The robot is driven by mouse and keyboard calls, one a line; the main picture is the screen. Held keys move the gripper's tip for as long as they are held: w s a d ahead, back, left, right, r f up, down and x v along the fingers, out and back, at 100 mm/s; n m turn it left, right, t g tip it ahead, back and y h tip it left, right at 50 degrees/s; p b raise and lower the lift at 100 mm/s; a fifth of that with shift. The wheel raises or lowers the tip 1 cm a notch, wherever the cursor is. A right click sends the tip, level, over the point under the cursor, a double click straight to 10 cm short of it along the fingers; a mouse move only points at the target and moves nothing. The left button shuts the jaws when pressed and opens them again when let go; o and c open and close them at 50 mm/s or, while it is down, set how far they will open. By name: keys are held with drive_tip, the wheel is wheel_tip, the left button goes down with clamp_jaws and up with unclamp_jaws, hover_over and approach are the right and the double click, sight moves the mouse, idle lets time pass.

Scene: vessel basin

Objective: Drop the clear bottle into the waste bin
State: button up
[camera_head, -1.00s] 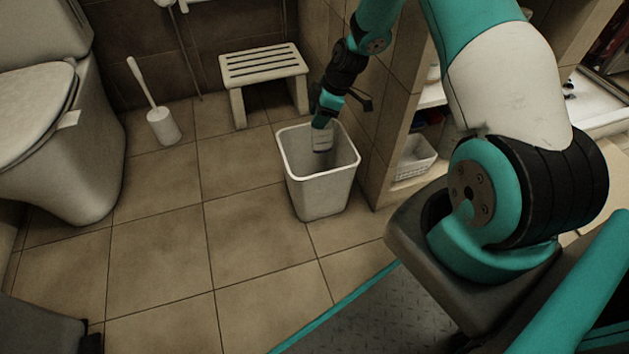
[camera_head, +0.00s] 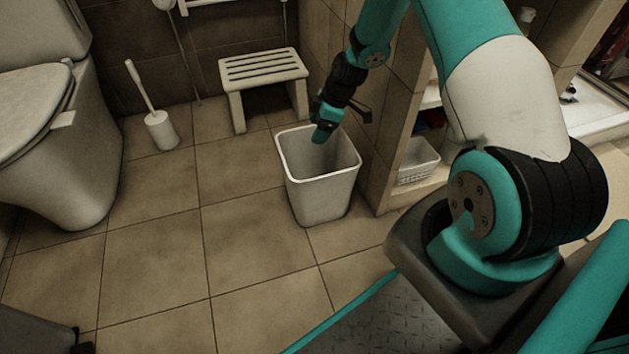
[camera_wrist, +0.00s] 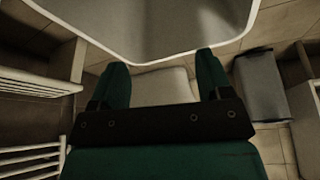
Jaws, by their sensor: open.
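The waste bin (camera_head: 323,195) is a pale, open-topped bin standing on the tiled floor, with a white rim. My gripper (camera_head: 322,137) points down over the bin's opening, near its back rim. In the wrist view my gripper (camera_wrist: 164,72) has its two green fingers spread apart, and I make out no bottle held between them. The bin also shows in the wrist view (camera_wrist: 150,58), its rim just beyond the fingertips. The clear bottle is not visible in either current view; the bin's front wall hides its bottom.
A white slatted stool (camera_head: 263,70) stands behind the bin, with a toilet brush (camera_head: 160,128) to its left. A toilet (camera_head: 60,160) is at the far left. A tiled partition and a shelf with a white basket (camera_head: 417,160) are right of the bin. The floor in front is clear.

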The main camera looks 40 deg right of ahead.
drive_tip(key=p+v, duration=0.3)
drive_tip(key=v, duration=0.4)
drive_tip(key=shift+r, duration=0.2)
drive_tip(key=shift+s, duration=0.1)
drive_tip(key=s+a+r+m+g+p, duration=0.1)
drive_tip(key=s+a+r, duration=0.2)
drive_tip(key=a+r, duration=0.6)
drive_tip(key=s+a+r+m+p, duration=0.1)
drive_tip(key=s+a+r, duration=0.2)
drive_tip(key=a+r, duration=0.55)
drive_tip(key=s+a+r+m+p, duration=0.1)
drive_tip(key=s+a+r, duration=0.25)
drive_tip(key=s, duration=0.35)
drive_tip(key=s+a+r+m+g, duration=0.1)
drive_tip(key=s+a+r, duration=0.1)
drive_tip(key=s+r, duration=0.45)
drive_tip(key=s+a+r+m+p, duration=0.1)
drive_tip(key=s+a+r, duration=0.2)
drive_tip(key=s, duration=0.5)
wheel_tip(320, 180, up, 38)
drive_tip(key=p, duration=3.7)
drive_tip(key=shift+w+d+p, duration=0.15)
drive_tip(key=shift+d+p, duration=0.1)
drive_tip(key=shift+p, duration=0.15)
